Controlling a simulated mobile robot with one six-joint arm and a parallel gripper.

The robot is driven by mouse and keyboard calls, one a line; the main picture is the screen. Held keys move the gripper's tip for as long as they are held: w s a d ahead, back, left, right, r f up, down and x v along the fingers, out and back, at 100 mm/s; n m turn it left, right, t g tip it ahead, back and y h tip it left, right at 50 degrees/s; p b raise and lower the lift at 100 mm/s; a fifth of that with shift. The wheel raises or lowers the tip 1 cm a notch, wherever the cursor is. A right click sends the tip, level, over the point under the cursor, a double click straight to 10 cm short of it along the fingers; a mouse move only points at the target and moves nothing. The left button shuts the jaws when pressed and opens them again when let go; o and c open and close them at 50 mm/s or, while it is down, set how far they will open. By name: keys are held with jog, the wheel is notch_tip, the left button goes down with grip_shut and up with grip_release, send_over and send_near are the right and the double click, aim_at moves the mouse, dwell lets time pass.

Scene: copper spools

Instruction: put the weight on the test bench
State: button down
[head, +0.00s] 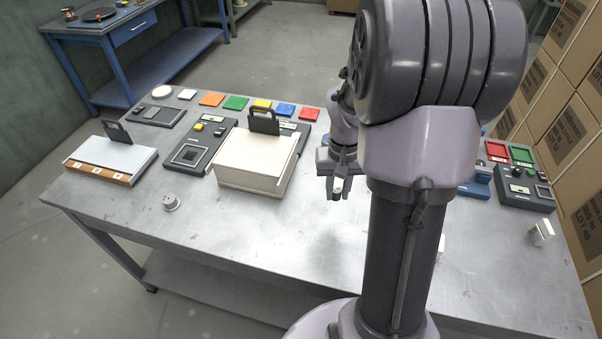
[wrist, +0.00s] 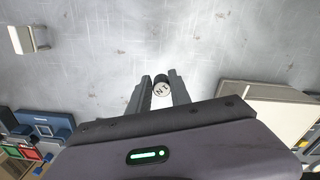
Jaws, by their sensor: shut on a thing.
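My gripper (head: 341,192) hangs over the middle of the grey metal table (head: 270,235). In the wrist view my gripper (wrist: 160,80) is shut on a small pale cylinder, the weight (wrist: 161,91), with dark markings like "N1" on its end. In the head view only a bit of it shows between the fingers. It looks held above the tabletop, apart from it. I cannot tell for certain which thing is the test bench; a blue bench (head: 115,43) with a dark round plate stands at the far left.
A cream box (head: 255,178), dark devices (head: 204,146), a white-topped box (head: 110,158) and coloured tiles (head: 237,103) fill the table's left and back. A small grey knobbed piece (head: 171,203) stands front left. More devices (head: 524,192) and a white block (head: 541,232) are right. Cartons (head: 568,130) flank the right side.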

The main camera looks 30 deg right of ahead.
jog(key=s+a+f, duration=0.1)
jog(key=s+a, duration=0.1)
jog(key=s, duration=0.2)
jog(key=s+a+f+b, duration=0.1)
jog(key=s+a, duration=0.2)
jog(key=s, duration=0.1)
jog(key=s+a+f+b, duration=0.1)
jog(key=s+a, duration=0.1)
jog(key=s, duration=0.2)
jog(key=shift+s+a+f, duration=0.1)
jog(key=shift+a+f, duration=0.15)
jog(key=shift+f, duration=0.15)
jog(key=w+d, duration=0.2)
jog(key=w, duration=0.2)
jog(key=w+d+f+p, duration=0.1)
jog(key=w+d, duration=0.2)
jog(key=w, duration=0.1)
jog(key=w+d+p, duration=0.1)
jog(key=w+d, duration=0.1)
jog(key=w, duration=0.2)
jog(key=shift+d+f, duration=0.2)
jog(key=shift+f, duration=0.2)
jog(key=shift+w+d, duration=0.4)
jog(key=shift+w, duration=0.25)
jog(key=shift+f+b, duration=1.1)
jog(key=shift+f, duration=0.8)
jog(key=c, duration=1.2)
grip_release()
